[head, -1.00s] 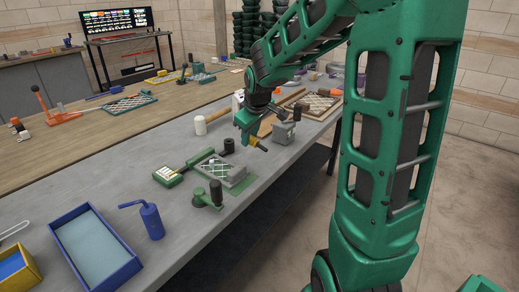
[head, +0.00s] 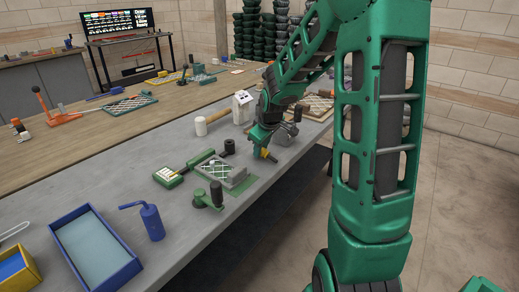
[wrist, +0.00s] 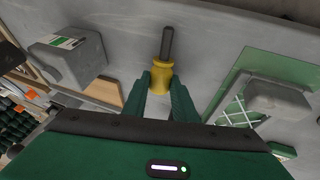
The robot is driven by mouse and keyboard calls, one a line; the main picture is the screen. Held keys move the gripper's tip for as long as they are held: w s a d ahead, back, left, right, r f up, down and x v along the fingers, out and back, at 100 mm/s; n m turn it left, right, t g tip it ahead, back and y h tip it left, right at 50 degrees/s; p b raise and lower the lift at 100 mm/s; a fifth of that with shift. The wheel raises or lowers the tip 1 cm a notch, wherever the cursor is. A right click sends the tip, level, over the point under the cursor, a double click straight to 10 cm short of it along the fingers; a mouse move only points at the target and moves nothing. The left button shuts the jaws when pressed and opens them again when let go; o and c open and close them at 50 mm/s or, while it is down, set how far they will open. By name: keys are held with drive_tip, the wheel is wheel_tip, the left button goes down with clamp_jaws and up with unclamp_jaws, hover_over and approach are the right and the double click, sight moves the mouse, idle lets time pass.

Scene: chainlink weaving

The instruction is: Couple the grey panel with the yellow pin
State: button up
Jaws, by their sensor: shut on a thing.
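My gripper (head: 264,151) is shut on the yellow pin (head: 269,156) and holds it over the front part of the grey bench. In the wrist view, the pin (wrist: 161,75) has a yellow body and a dark grey shank pointing away from the fingers (wrist: 170,90). The grey panel (head: 235,178) lies on a green mat, left of my gripper in the head view, with light mesh beside it. In the wrist view, a grey block of it (wrist: 280,97) and some mesh show at the right. The pin is apart from the panel.
A grey box (head: 284,134) with a label stands close behind my gripper; it also shows in the wrist view (wrist: 70,62).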

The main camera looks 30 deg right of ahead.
drive_tip(key=shift+f, duration=0.2)
drive_tip(key=o, duration=1.1)
drive_tip(key=shift+a, duration=0.1)
drive_tip(key=shift+c, duration=0.2)
drive_tip(key=v, duration=1.1)
drive_tip(key=s+a+f+m+g, duration=0.1)
drive_tip(key=s+m, duration=0.4)
drive_tip(key=s, duration=1)
drive_tip(key=s+a+f+m+g+y, duration=0.1)
drive_tip(key=s+m+g, duration=0.3)
drive_tip(key=s, duration=1.2)
drive_tip(key=shift+s+a+f+m+y, duration=0.3)
drive_tip(key=shift+a+m, duration=0.2)
drive_tip(key=shift+m, duration=0.1)
